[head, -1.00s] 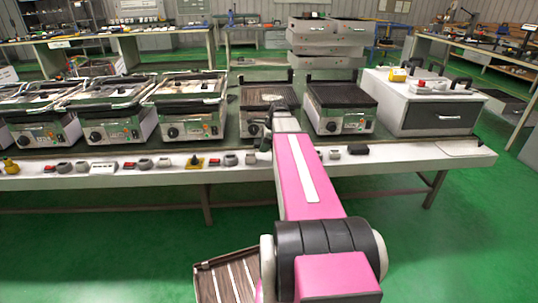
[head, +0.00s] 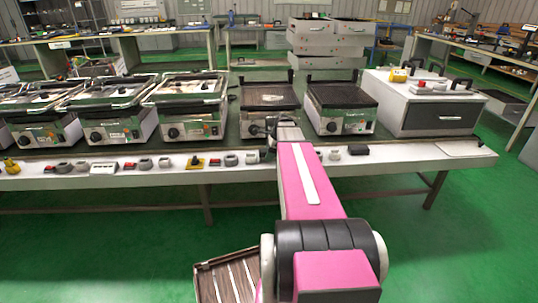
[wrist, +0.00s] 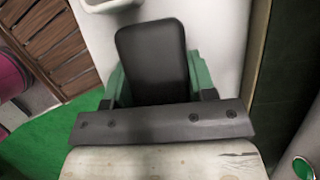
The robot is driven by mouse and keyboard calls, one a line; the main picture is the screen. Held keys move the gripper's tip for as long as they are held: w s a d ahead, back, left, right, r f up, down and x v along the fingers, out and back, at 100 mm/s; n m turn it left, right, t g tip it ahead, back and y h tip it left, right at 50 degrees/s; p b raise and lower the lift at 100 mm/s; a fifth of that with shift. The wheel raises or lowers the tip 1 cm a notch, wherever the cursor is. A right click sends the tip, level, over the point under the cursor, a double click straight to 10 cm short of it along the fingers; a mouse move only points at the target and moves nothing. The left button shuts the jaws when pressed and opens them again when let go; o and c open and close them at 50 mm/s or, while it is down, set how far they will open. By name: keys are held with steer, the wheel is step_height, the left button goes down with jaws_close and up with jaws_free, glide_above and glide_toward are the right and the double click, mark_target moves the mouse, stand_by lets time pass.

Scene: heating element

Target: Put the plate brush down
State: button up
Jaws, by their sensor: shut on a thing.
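My gripper (wrist: 157,85) is shut on a black, round-cornered block (wrist: 150,52), which I take to be the plate brush. Green parts flank the block on both sides in the wrist view. I cannot tell whether these green parts belong to the brush or to my fingers, and its underside is hidden. In the head view my gripper (head: 284,127) is at the bench's front, before the flat black grill (head: 270,97) left of centre. The brush cannot be made out clearly there.
The white bench front (head: 400,158) carries several small knobs and switches, close to my gripper. A second flat grill (head: 340,97) stands to the right, then a white drawer unit (head: 420,97). Several lidded grills (head: 192,103) stand to the left.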

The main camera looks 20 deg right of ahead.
steer(key=shift+f, duration=0.2)
steer(key=o, duration=0.8)
steer(key=shift+f, duration=0.1)
steer(key=shift+s, duration=0.15)
steer(key=shift+s+f, duration=0.1)
steer(key=shift+r, duration=0.3)
steer(key=v, duration=1.2)
steer(key=shift+w+r, duration=0.15)
steer(key=shift+w, duration=0.05)
